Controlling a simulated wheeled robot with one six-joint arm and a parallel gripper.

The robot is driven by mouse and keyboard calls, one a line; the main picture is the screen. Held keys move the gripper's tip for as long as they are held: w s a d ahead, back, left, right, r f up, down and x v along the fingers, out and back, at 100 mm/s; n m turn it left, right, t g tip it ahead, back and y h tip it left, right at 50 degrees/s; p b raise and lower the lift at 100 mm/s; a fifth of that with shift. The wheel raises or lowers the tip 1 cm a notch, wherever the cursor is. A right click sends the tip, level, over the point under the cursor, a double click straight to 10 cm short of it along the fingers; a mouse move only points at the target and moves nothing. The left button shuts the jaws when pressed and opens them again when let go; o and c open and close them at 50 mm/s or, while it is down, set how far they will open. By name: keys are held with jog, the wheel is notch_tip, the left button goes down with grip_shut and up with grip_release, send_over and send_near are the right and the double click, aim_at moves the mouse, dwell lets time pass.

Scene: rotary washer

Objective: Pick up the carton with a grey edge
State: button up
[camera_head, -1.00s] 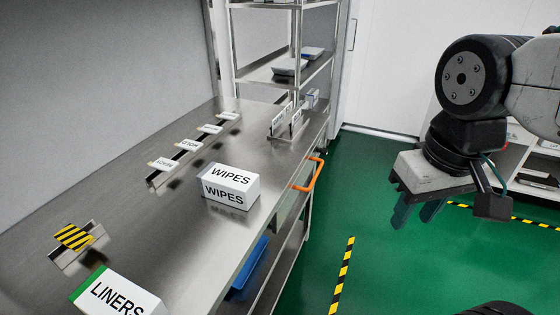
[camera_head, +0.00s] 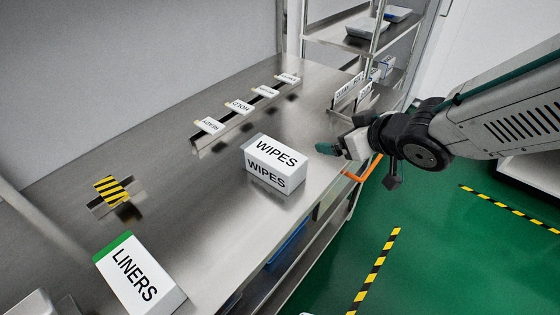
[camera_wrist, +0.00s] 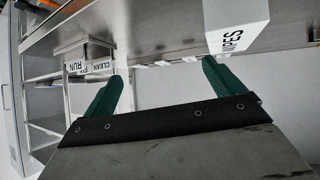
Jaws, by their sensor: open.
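The white WIPES carton (camera_head: 275,164) stands on the steel bench (camera_head: 222,215); a grey edge on it is hard to make out. It also shows at the upper right of the wrist view (camera_wrist: 238,22). The white LINERS carton (camera_head: 142,276) has a green edge and lies at the lower left of the head view. My gripper (camera_head: 328,150) is to the right of the WIPES carton, near the bench's right edge, apart from it. In the wrist view its two teal fingers (camera_wrist: 165,88) are spread with nothing between them.
A rail with several label cards (camera_head: 238,107) runs behind the WIPES carton. A card stand (camera_head: 350,97) is at the far right of the bench. An orange handle (camera_head: 361,170) juts from the front edge. A striped block (camera_head: 111,189) sits at left. Bench between the cartons is clear.

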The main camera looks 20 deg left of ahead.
aim_at(275, 153)
jog(key=s+a+f+n+g+y, duration=0.1)
jog(key=a, duration=0.2)
jog(key=s+a+f+n+g+y, duration=0.1)
jog(key=s+a, duration=0.1)
jog(key=a, duration=0.1)
jog(key=s+a+y, duration=0.1)
jog(key=s+a, duration=0.1)
jog(key=a, duration=0.1)
jog(key=shift+f+n+g+y, duration=0.3)
jog(key=shift+f+n+g, duration=0.1)
jog(key=x, duration=0.2)
jog(key=shift+s+a+f, duration=0.1)
jog(key=shift+s+a, duration=0.05)
jog(key=shift+a, duration=0.25)
jog(key=shift+w+x, duration=0.2)
jog(key=shift+x, duration=2.5)
jog(key=shift+d+f, duration=0.1)
jog(key=shift+d, duration=0.05)
jog(key=c, duration=1.2)
